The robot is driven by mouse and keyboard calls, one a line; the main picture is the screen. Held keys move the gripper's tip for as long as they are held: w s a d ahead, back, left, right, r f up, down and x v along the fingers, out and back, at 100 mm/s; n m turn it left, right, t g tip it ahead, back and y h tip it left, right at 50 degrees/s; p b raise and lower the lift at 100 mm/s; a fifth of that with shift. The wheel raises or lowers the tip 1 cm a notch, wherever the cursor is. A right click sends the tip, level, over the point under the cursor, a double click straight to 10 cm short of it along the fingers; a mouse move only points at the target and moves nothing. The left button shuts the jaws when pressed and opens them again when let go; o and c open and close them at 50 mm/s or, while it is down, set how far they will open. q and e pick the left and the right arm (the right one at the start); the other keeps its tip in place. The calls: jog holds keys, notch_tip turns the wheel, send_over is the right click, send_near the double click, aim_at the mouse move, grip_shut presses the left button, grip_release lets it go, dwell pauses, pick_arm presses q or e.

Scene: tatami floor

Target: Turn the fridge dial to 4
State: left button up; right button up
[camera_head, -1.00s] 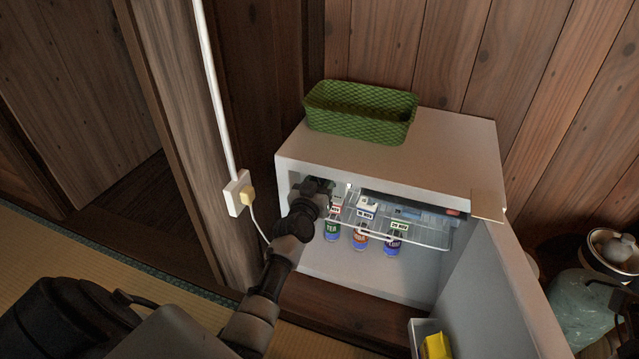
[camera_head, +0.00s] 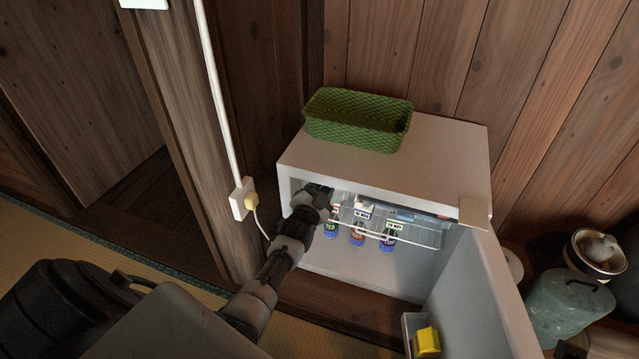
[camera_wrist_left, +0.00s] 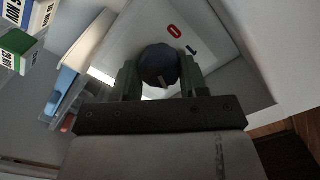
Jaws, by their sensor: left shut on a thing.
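The small white fridge (camera_head: 385,262) stands with its door (camera_head: 492,290) open to the right. My left arm reaches into its upper left, where the left gripper (camera_head: 319,192) is partly hidden. In the left wrist view the dial (camera_wrist_left: 159,64) is a round, dark blue-grey knob on a pale plate. My left gripper (camera_wrist_left: 159,78) has its green fingers on either side of the dial and is shut on it. The other numerals are hidden. A small pale mark shows on the dial's near side. My right gripper is not in view.
A clear shelf (camera_head: 420,232) holds cartons inside the fridge, with several small bottles (camera_head: 358,236) below. A green basket (camera_head: 358,128) sits on top. A door bin (camera_head: 408,328) holds a yellow item. A plug and cord (camera_head: 252,202) hang at left.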

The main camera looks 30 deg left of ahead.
pick_arm(q)
jog(key=m, duration=0.3)
jog(key=shift+m+p, duration=0.3)
jog(key=shift+d+f+m+b, duration=0.1)
jog(key=shift+m+b, duration=0.05)
jog(key=shift+m, duration=1)
jog(key=shift+f+m+b, duration=0.1)
jog(key=shift+m+b, duration=0.05)
jog(key=shift+m, duration=1)
jog(key=o, duration=0.9)
jog(key=shift+o, duration=0.2)
